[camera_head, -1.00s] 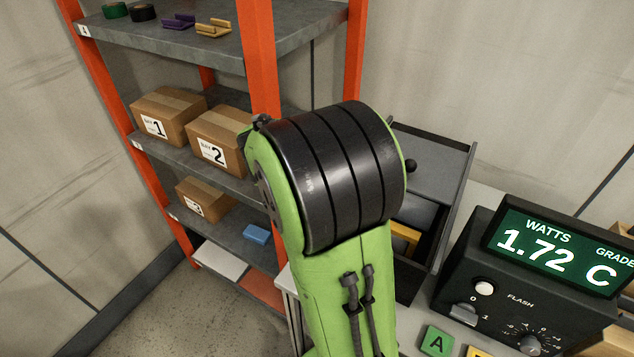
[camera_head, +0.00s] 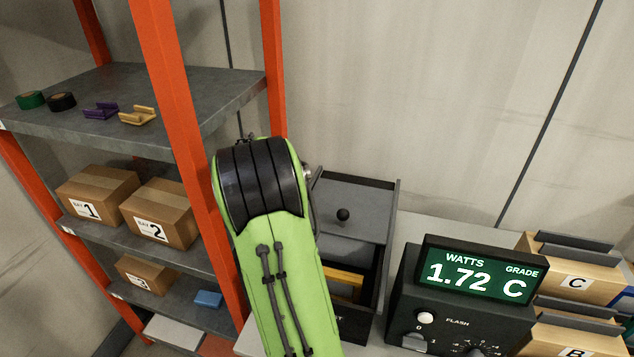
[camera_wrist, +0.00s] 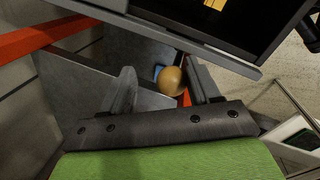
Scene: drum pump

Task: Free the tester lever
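The tester (camera_head: 400,300) is a black box at the lower right of the head view, its display (camera_head: 485,275) reading 1.72 watts, grade C. A small grey lever (camera_head: 412,341) sits by the 0 and 1 marks on its front, partly cut by the frame edge. My gripper (camera_wrist: 160,76) shows in the wrist view with its two grey fingers apart. A tan ball (camera_wrist: 171,80) appears between them, nearer the right finger, with a gap to the left one. I cannot tell what the ball belongs to or whether it touches a finger. My arm hides the gripper in the head view.
A grey cabinet (camera_head: 352,200) with a black knob (camera_head: 343,214) and a yellow bar inside stands behind my arm. An orange-framed shelf (camera_head: 175,80) with numbered boxes stands at left. Lettered bins (camera_head: 580,255) stand right of the tester. The wall behind is bare.

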